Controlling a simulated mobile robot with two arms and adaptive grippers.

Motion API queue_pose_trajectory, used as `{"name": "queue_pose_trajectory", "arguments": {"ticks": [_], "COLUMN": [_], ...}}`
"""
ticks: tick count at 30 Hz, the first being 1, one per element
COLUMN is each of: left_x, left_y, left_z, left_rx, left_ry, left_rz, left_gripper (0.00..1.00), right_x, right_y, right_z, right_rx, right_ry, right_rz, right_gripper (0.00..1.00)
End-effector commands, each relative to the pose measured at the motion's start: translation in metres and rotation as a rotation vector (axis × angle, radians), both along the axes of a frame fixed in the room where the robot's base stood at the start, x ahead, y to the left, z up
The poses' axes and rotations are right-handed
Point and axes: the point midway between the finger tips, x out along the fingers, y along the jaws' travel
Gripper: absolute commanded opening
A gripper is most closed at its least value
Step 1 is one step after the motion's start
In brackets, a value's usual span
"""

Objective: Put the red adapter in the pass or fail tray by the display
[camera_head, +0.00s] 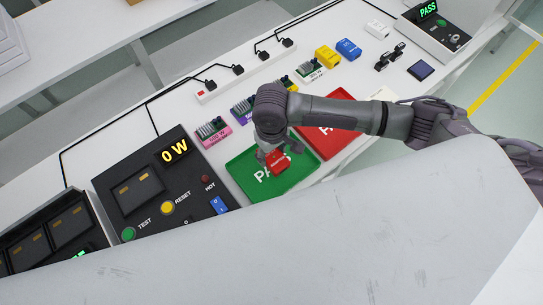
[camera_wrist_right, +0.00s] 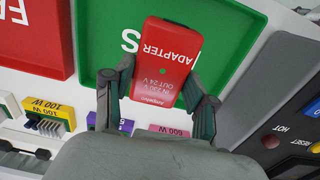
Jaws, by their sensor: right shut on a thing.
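The red adapter (camera_head: 278,162) is between the fingers of my right gripper (camera_head: 270,154), over the green PASS tray (camera_head: 240,178). In the right wrist view the adapter (camera_wrist_right: 165,60) shows its white label, and the gripper fingers (camera_wrist_right: 158,84) are shut on its two sides. The green tray (camera_wrist_right: 95,25) lies behind it; whether the adapter touches the tray cannot be told. The red tray (camera_head: 344,108) lies just right of the green one, partly behind my right arm. A display (camera_head: 428,10) at the top right reads PASS in green. My left gripper is not in view.
A dark test panel (camera_head: 150,190) reading 0 W, with buttons, stands left of the green tray. Several coloured load blocks (camera_head: 212,132) and a power strip (camera_head: 245,70) lie behind the trays. A blue block (camera_head: 348,48) and a yellow block (camera_head: 326,56) stand farther back.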

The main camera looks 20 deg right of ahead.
Motion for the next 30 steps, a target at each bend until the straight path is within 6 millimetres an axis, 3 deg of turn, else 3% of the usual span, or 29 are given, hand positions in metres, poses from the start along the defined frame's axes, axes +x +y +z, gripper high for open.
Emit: {"name": "queue_pose_trajectory", "arguments": {"ticks": [9,21,22,26,30], "left_x": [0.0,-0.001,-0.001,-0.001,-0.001], "left_y": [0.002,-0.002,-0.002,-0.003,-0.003], "left_z": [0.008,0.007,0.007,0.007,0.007], "left_rx": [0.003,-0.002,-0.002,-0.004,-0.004], "left_ry": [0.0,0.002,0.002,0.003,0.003], "left_rz": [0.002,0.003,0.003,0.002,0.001], "left_gripper": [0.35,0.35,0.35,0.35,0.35], "right_x": [0.0,0.0,0.0,0.0,0.0], "right_y": [0.001,0.001,0.0,0.0,0.0], "right_z": [-0.037,-0.044,-0.044,-0.043,-0.043], "right_rx": [0.0,0.0,-0.001,0.0,0.0], "right_ry": [0.001,0.001,0.002,0.001,0.001], "right_rz": [-0.002,0.0,0.0,0.0,0.0], "right_gripper": [0.05,0.05,0.62,0.82,0.82]}}
